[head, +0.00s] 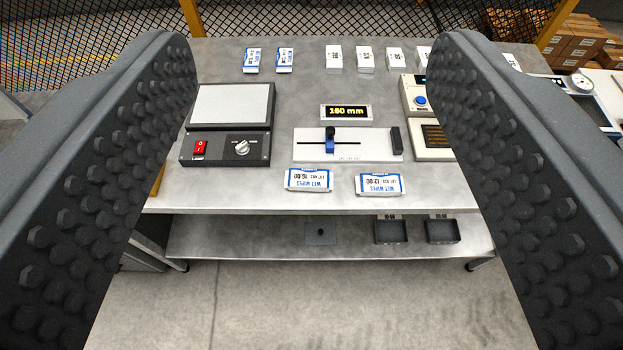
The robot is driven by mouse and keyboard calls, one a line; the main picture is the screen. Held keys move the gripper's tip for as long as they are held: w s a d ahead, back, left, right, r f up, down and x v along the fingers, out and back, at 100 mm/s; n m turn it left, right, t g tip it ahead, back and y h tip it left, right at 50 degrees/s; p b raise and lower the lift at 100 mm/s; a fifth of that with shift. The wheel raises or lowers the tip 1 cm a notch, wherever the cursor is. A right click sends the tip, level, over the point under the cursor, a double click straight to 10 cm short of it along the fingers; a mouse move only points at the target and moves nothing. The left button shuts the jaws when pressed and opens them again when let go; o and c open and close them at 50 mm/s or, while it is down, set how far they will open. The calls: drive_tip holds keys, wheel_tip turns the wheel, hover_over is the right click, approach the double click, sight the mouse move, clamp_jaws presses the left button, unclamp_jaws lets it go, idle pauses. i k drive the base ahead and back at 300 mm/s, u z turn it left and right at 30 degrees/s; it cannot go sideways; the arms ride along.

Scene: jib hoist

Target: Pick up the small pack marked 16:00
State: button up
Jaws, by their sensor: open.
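The pack that reads 16:00 (309,180) is a small white and blue wet wipes pack, lying near the front edge of the bench, left of centre. Its print is upside down to me. A similar pack that reads 12:00 (379,185) lies to its right, with a gap between them. My gripper (313,80) is open and empty, its two dark studded jaws wide apart at the left and right of the view. Both packs show between the jaws, apart from them.
On the bench (230,195), behind the packs, stand a lamp box (227,120), a slide gauge (350,148) and a 160 mm display (346,112). Several more packs (334,57) line the back. A lower shelf (270,240) holds small dark trays (390,231). Mesh fencing stands behind.

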sight(296, 179)
drive_tip(key=u, duration=2.25)
drive_tip(key=k, duration=1.4)
drive_tip(key=z, duration=1.15)
drive_tip(key=i, duration=1)
drive_tip(key=u, duration=0.05)
